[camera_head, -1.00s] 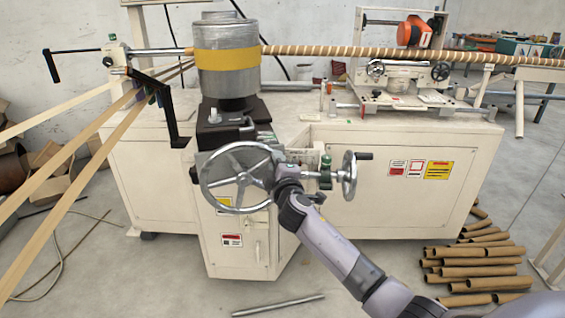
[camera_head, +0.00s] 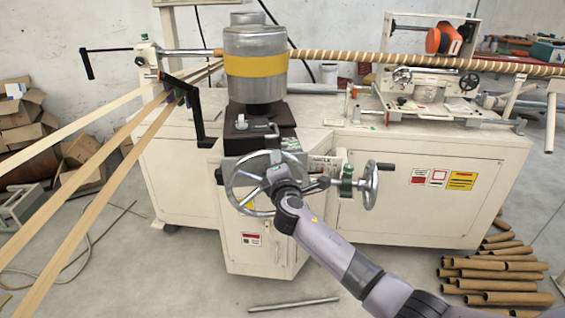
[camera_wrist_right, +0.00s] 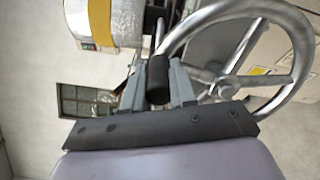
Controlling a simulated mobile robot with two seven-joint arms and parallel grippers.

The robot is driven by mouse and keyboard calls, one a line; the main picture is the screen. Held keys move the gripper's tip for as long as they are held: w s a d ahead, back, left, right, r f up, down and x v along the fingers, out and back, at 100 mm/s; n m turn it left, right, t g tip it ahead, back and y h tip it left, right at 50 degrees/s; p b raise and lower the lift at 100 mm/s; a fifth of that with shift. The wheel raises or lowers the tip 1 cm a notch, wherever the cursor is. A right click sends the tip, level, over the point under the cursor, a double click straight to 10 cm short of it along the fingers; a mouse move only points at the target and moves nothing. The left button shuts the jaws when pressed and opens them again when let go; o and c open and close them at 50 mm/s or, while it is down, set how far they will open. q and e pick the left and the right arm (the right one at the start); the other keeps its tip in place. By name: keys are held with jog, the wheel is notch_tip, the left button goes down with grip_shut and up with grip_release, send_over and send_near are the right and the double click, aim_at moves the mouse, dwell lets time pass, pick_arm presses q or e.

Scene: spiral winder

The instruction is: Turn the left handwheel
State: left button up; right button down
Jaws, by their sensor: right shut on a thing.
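The left handwheel (camera_head: 229,184) is a large spoked metal wheel on the front of the cream machine. My right gripper (camera_head: 277,178) is in front of it and covers part of the wheel in the head view. In the right wrist view the wheel (camera_wrist_right: 226,89) fills the upper right. A black cylindrical handle (camera_wrist_right: 158,82) stands between the two fingers of my right gripper (camera_wrist_right: 158,74), which is shut on it. The fingertips are mostly hidden in the head view. My left gripper is not in view.
A smaller handwheel (camera_head: 370,186) with a black handle is just right of my right gripper. A black crank arm (camera_head: 199,118) hangs at upper left, near slanting paper strips (camera_head: 95,178). Cardboard tubes (camera_head: 490,280) lie at lower right. A metal rod (camera_head: 294,304) lies on the floor.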

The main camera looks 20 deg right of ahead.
jog(key=shift+a, duration=0.1)
dwell(0.3)
jog(key=c, duration=0.9)
grip_release()
jog(key=v, duration=0.7)
